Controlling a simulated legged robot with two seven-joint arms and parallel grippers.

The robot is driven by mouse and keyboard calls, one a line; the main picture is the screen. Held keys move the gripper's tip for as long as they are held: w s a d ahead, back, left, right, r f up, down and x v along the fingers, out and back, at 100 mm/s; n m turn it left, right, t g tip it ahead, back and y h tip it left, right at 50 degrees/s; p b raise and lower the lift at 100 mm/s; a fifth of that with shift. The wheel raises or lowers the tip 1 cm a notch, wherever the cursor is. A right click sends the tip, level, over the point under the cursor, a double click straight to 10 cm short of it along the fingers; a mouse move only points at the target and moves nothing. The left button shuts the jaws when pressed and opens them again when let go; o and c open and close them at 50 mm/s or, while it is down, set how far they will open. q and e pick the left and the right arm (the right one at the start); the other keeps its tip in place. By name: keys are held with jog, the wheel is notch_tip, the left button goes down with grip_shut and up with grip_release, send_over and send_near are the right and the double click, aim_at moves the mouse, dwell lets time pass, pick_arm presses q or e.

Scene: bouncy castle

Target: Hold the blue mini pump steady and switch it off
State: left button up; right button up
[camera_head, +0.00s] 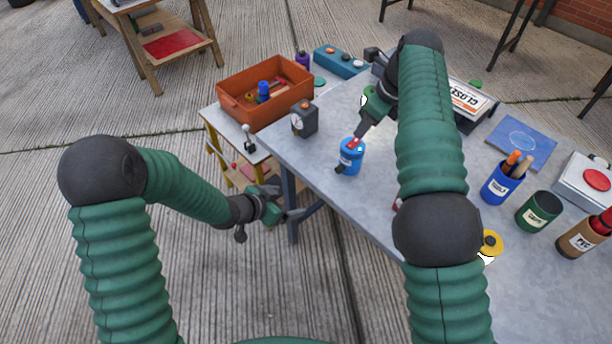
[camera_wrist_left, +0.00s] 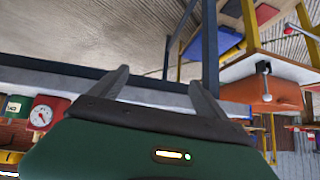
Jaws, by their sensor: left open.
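A small blue cylinder with a pale label, which looks like the blue mini pump (camera_head: 350,160), stands upright near the left edge of the grey table. A small red part shows at its top, where a switch could be; its setting is too small to tell. My right gripper (camera_head: 356,139) points down at the pump's top, with its tips at or just above the red part. Whether they touch or are closed is unclear. My left gripper (camera_head: 290,213) is open and empty, off the table's left edge, below and left of the pump. Its spread fingers show in the left wrist view (camera_wrist_left: 158,88).
An orange bin (camera_head: 232,105) sits on a low side stand with a lever (camera_head: 249,141). A blue box with knobs (camera_head: 340,62) is at the back. The table edge (camera_wrist_left: 60,80) lies beyond my left fingers.

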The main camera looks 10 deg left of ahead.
aim_at(351, 156)
pick_arm(q)
jog(key=w+d+t+h, duration=0.1)
jog(key=w+d+r+m+h, duration=0.1)
jog(key=h, duration=0.1)
jog(key=d+r+t+h, duration=0.1)
jog(key=h, duration=0.1)
jog(key=shift+w+d+r+t, duration=0.15)
jog(key=shift+w+r+t, duration=0.15)
jog(key=shift+w, duration=0.1)
jog(key=w+d+r+h, duration=0.1)
jog(key=w+d, duration=0.3)
jog(key=w+d+r+m+t+h, duration=0.1)
jog(key=w+d, duration=0.2)
jog(key=d, duration=0.1)
jog(key=w+d+r+h, duration=0.1)
jog(key=w+d, duration=0.3)
jog(key=shift+w+d+r+t, duration=0.3)
jog(key=shift+d+r+t, duration=0.05)
jog(key=shift+r+t, duration=0.05)
grip_shut()
